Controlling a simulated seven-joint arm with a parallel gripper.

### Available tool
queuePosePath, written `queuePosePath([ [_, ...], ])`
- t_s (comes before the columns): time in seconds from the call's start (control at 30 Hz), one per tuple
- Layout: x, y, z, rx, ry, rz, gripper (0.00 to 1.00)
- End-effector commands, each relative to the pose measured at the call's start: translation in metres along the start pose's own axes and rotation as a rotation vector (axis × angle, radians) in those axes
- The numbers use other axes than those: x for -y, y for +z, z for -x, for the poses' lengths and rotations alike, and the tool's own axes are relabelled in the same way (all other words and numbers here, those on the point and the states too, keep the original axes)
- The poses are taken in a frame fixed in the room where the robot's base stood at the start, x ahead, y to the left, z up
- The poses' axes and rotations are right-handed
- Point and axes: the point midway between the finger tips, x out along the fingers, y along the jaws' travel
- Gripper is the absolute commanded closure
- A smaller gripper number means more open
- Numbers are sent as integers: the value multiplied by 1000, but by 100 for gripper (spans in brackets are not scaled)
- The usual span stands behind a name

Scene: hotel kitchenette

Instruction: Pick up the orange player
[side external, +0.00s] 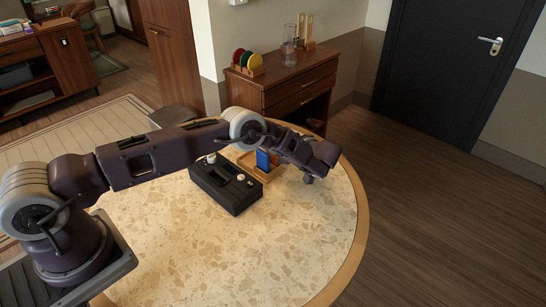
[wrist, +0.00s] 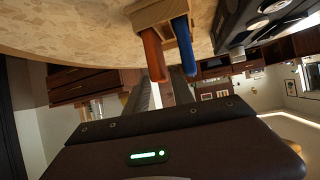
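The orange player (wrist: 153,54) stands in a small wooden holder (wrist: 150,14) in the wrist view, which shows the scene upside down. A blue player (wrist: 185,46) stands beside it in the same holder. In the side view I see the blue player (side external: 262,160) and the wooden holder (side external: 247,163); the orange one is hidden behind my arm or the blue one. My gripper (wrist: 162,80) is open, with the orange player's free end showing between its fingertips. I cannot tell whether they touch. In the side view my gripper (side external: 309,179) is over the table's far right part.
A black device with knobs (side external: 225,187) stands left of the holder on the round speckled table (side external: 270,250). The table's front is clear. A wooden cabinet (side external: 283,85) with colored discs and a glass jug stands behind the table. A dark door (side external: 440,60) is at right.

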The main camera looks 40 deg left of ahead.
Motion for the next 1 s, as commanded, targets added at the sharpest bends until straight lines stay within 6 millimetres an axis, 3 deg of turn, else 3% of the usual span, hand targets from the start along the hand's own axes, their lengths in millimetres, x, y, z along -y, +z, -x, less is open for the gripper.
queuePosePath([
  [0.13,0,0,1,0,1,1,73],
  [0.27,0,0,1,0,1,1,98],
  [0.3,0,0,1,0,1,1,100],
  [1.0,0,-1,1,0,2,1,100],
])
